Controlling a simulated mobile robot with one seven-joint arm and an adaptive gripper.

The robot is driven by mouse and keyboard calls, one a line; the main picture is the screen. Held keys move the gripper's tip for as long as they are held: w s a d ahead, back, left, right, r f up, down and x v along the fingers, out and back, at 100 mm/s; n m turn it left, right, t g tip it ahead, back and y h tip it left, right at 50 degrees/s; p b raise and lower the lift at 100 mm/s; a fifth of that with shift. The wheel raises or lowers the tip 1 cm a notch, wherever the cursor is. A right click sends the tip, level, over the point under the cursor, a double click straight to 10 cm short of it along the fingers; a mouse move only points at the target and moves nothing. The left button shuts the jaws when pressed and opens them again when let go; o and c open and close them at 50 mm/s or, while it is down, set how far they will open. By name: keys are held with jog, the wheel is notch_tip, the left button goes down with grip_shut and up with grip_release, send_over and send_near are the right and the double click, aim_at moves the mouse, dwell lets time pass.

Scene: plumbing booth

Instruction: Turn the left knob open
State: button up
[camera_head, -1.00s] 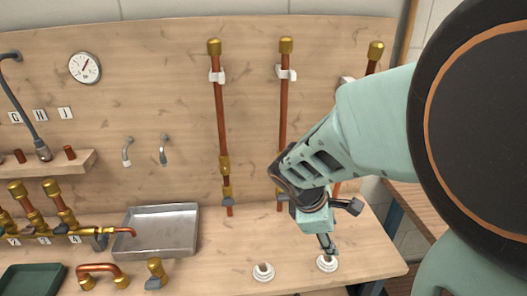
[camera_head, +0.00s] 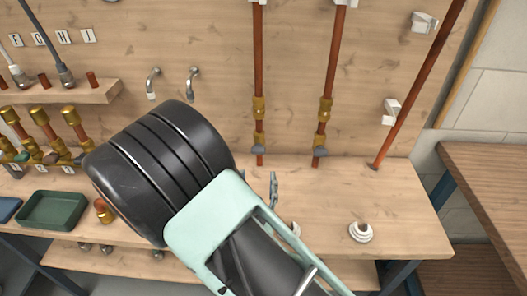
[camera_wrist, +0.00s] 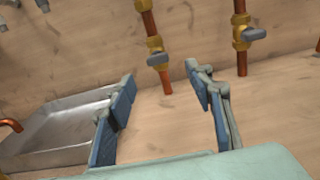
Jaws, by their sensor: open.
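The left copper pipe (camera_head: 258,60) stands against the back board and carries a brass valve with a grey knob (camera_head: 259,149) near its lower end. This left knob (camera_wrist: 158,59) also shows just above the space between the fingertips in the wrist view. The right pipe has a similar grey knob (camera_head: 320,153); it is further right in the wrist view (camera_wrist: 255,34). My gripper (camera_wrist: 160,76) is open and empty, with its blue-grey fingers spread towards the left pipe and apart from the knob. In the head view, my arm hides much of the gripper (camera_head: 284,208).
A metal tray (camera_wrist: 60,135) lies left of my gripper in the wrist view. A third copper pipe (camera_head: 420,85) leans at the right. A white round fitting (camera_head: 360,232) stands on the bench (camera_head: 400,205). Two small wall taps (camera_head: 192,82) hang left of the pipes.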

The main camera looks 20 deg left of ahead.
aim_at(258, 152)
jog(key=x, duration=1)
jog(key=shift+w+a+f, duration=0.1)
jog(key=shift+w+a, duration=0.15)
jog(key=shift+a, duration=0.1)
jog(key=c, duration=1.2)
jog(key=shift+o, duration=0.2)
